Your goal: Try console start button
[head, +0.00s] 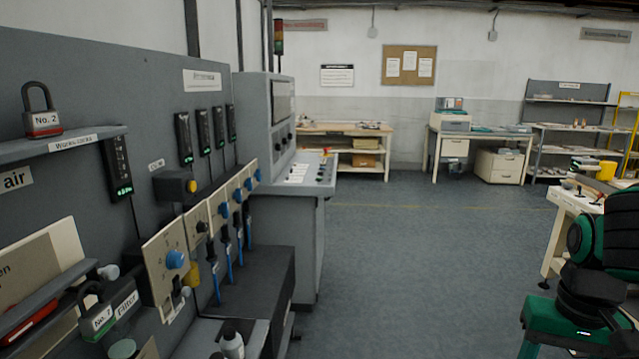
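A grey console (268,125) stands beyond the left wall panel. Its sloped control panel (305,175) carries several small light labels or controls, too small to tell apart. A small red and yellow control (326,151) sits at the panel's far edge. Which control is the start button cannot be told from here. The console's upright part has a dark screen or window (283,98) and dark knobs below it. My gripper is not in view; only green and black links of my arm show at the right edge, well apart from the console.
The left wall panel (75,90) holds padlocks (43,122), dark display units and plates with blue knobs (175,259). A dark ledge (262,285) juts out below. Benches (345,140) line the back wall. A bench (562,230) stands at right. The middle floor (420,250) is clear.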

